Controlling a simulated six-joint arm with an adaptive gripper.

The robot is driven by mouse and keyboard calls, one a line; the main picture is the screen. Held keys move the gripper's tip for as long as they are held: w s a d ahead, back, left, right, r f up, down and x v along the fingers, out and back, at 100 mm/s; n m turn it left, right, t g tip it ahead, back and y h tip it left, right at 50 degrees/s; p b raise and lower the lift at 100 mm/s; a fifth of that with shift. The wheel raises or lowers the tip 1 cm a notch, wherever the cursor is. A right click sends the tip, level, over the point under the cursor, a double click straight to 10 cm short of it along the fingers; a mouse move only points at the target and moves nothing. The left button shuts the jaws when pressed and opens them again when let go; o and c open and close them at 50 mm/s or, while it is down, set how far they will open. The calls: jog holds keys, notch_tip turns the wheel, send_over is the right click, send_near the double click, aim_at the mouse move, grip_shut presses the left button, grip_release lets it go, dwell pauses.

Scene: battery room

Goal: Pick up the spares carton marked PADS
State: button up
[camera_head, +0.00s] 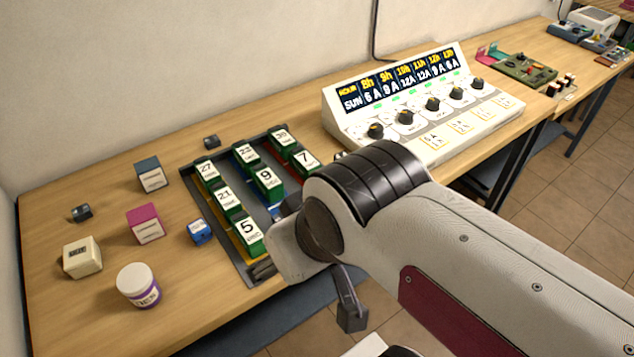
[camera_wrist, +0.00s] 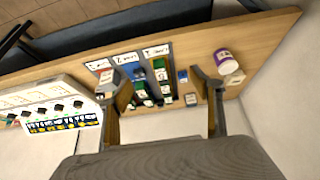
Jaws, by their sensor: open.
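Three label-bearing cartons stand at the left of the bench in the head view: a dark-blue-topped one (camera_head: 150,175), a magenta-topped one (camera_head: 145,223) and a cream one (camera_head: 82,258). Their print is too small to read, so I cannot tell which is marked PADS. My gripper (camera_wrist: 158,80) is open and empty in the wrist view, its fingers spread wide above the bench. In the head view my arm hides most of it, to the right of the cartons and near the bench's front edge.
A white jar with a purple band (camera_head: 138,286) stands near the cream carton. A small blue box (camera_head: 200,232) sits beside the tray (camera_head: 192,190) of numbered green blocks. A white console with knobs (camera_head: 425,105) stands at the back. A wall borders the bench's left end.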

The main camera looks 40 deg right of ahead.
jog(key=w+d+f+t+h, duration=0.2)
jog(key=w+d+f, duration=0.1)
jog(key=w+d, duration=0.85)
jog(key=w+d+f+t+h, duration=0.2)
jog(key=w+d+t, duration=0.1)
jog(key=w+d, duration=0.8)
jog(key=d+f+n+t+y, duration=0.2)
jog(key=d+f+y, duration=0.15)
jog(key=f, duration=0.35)
jog(key=s+f+t+y, duration=0.1)
jog(key=s, duration=0.1)
jog(key=s+a+f+t, duration=0.1)
jog(key=s+f+t, duration=0.1)
jog(key=s, duration=0.1)
jog(key=s+f+m+t+y, duration=0.1)
jog(key=s+f+t, duration=0.1)
jog(key=s, duration=0.1)
jog(key=shift+a+f+y, duration=0.2)
jog(key=shift+a+y, duration=0.05)
jog(key=shift+y, duration=0.1)
jog(key=shift+s+a+f, duration=0.35)
jog(key=shift+f, duration=0.15)
jog(key=shift+w, duration=0.15)
jog(key=shift+w+a, duration=0.15)
jog(key=shift+w, duration=1)
